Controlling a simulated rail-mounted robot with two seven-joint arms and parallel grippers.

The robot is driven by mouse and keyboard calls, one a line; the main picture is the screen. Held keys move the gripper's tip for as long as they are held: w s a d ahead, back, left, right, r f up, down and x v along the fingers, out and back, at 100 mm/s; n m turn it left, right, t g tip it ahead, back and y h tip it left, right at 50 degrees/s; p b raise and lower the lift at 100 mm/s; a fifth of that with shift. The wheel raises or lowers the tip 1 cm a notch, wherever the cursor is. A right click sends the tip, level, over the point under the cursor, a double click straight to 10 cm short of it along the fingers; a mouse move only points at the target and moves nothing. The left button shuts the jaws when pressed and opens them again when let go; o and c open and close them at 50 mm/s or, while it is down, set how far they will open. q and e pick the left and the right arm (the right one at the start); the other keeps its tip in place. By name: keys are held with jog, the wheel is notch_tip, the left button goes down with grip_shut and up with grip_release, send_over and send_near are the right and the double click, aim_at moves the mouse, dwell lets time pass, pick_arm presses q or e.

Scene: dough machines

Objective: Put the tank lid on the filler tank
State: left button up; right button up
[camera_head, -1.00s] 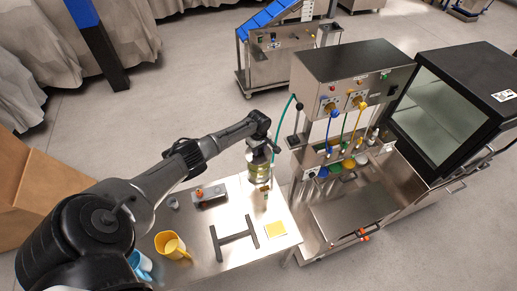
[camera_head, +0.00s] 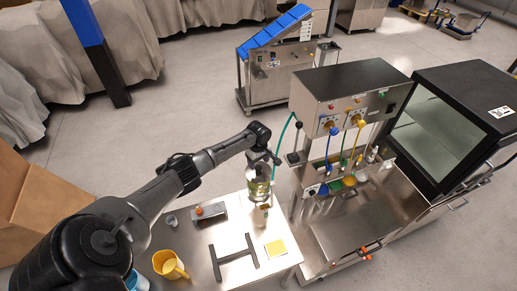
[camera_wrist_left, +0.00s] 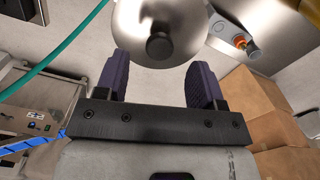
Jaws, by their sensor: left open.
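The filler tank (camera_head: 257,190) is a clear vessel with yellowish contents, standing at the back right edge of the steel table. My left gripper (camera_wrist_left: 160,64) is open above the tank. The tank lid (camera_wrist_left: 160,25) is a shiny metal dome with a black knob, seen in the left wrist view just beyond the fingertips. The knob shows between the two fingers, and they do not grip it. The lid appears to be over the tank's top, but the arm partly hides this in the head view, so I cannot tell how it sits. My right gripper is not in view.
A filling machine (camera_head: 345,100) with coloured hoses stands right of the tank. A green hose (camera_wrist_left: 60,60) runs close to my gripper.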

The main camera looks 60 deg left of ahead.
pick_arm(q)
notch_tip(320, 180, up, 10)
jog(key=shift+b, duration=0.3)
